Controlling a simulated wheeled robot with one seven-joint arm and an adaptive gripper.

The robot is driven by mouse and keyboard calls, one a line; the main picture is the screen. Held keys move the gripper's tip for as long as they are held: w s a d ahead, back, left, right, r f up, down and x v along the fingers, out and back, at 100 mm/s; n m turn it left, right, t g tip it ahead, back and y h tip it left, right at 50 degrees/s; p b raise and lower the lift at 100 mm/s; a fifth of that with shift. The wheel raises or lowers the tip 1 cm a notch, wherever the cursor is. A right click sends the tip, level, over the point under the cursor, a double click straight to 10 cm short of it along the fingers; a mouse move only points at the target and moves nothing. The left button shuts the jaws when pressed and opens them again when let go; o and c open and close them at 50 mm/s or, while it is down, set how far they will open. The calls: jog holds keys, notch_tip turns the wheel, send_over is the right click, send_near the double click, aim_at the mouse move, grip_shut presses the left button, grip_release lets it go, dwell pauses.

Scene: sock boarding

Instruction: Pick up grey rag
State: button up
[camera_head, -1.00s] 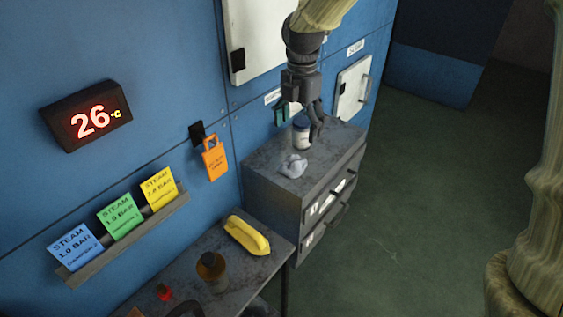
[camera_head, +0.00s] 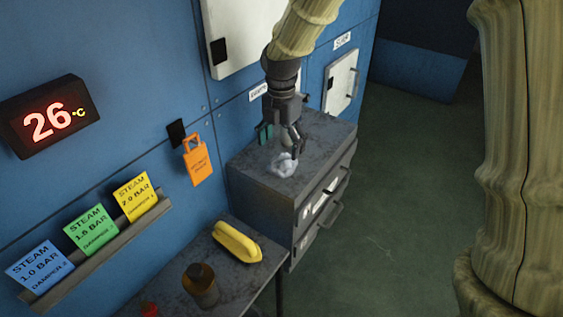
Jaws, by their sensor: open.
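The grey rag (camera_head: 281,166) lies crumpled on top of the grey drawer cabinet (camera_head: 253,169), near the middle of the picture. My gripper (camera_head: 286,150) points down right at the rag, with its fingers apart. One dark finger shows along the rag's right side. I cannot tell whether the fingers touch the rag. The white jar that stood behind the rag is mostly hidden by my gripper.
A lower table (camera_head: 235,281) at the front left holds a yellow handled object (camera_head: 237,242) and a brown bottle (camera_head: 200,285). The blue wall stands close behind the cabinet, with an orange tag (camera_head: 197,162) hanging on it. Green floor (camera_head: 400,200) is open to the right.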

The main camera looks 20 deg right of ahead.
aim_at(282, 160)
jog(key=shift+s+f+p, duration=0.2)
jog(key=shift+f+p, duration=0.9)
jog(key=shift+f, duration=1.5)
jog(key=c, duration=1.1)
